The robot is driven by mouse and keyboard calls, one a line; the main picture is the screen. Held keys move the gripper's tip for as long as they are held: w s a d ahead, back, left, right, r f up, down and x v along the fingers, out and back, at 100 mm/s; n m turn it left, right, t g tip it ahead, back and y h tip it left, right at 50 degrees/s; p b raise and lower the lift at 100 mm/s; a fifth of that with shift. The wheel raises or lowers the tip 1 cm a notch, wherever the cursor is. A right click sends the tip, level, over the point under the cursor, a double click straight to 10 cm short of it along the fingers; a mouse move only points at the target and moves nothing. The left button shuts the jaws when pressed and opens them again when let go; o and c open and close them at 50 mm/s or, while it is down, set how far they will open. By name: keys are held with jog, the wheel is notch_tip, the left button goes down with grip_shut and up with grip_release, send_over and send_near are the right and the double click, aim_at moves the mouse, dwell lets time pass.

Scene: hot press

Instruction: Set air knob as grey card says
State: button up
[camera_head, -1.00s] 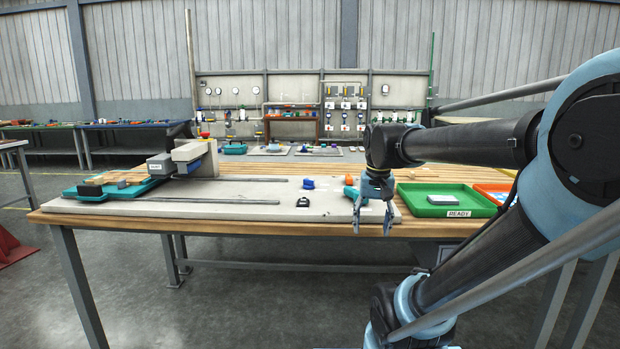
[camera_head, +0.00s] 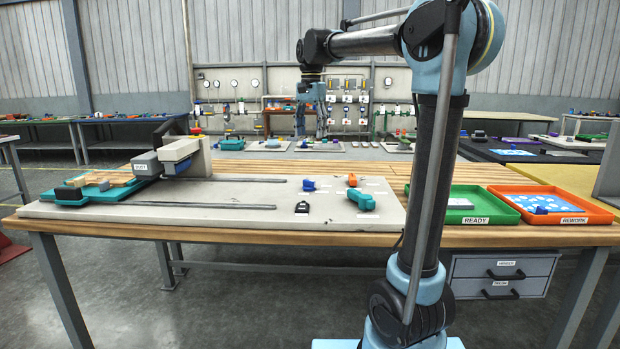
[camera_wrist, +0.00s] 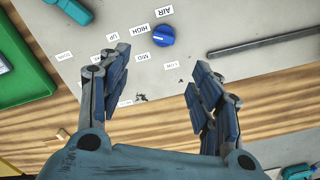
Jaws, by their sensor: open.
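The blue air knob (camera_head: 309,185) stands on the pale board. In the wrist view the knob (camera_wrist: 163,36) shows beyond my fingertips, with the labels AIR (camera_wrist: 164,12), HIGH (camera_wrist: 138,30), MID (camera_wrist: 143,57) and LOW (camera_wrist: 171,65) around it. I cannot tell where its pointer sits. My gripper (camera_head: 311,126) is raised high above the bench, fingers down. In the wrist view my gripper (camera_wrist: 160,72) is open and empty, not touching the knob. A greyish card (camera_head: 460,204) lies in the green READY tray; its writing is too small to read.
Teal handles (camera_head: 361,199) and a small black part (camera_head: 302,207) are near the knob. The green tray (camera_head: 475,219) and orange REWORK tray (camera_head: 575,219) are to the right. A press head (camera_head: 184,152) stands at left. Slots (camera_head: 230,180) run along the board.

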send_near(309, 185)
jog(key=f, duration=0.5)
jog(key=w+f, duration=0.1)
jog(key=f, duration=0.1)
jog(key=shift+w+f, duration=0.1)
jog(key=shift+f, duration=0.05)
dwell(0.4)
jog(key=c, duration=1.1)
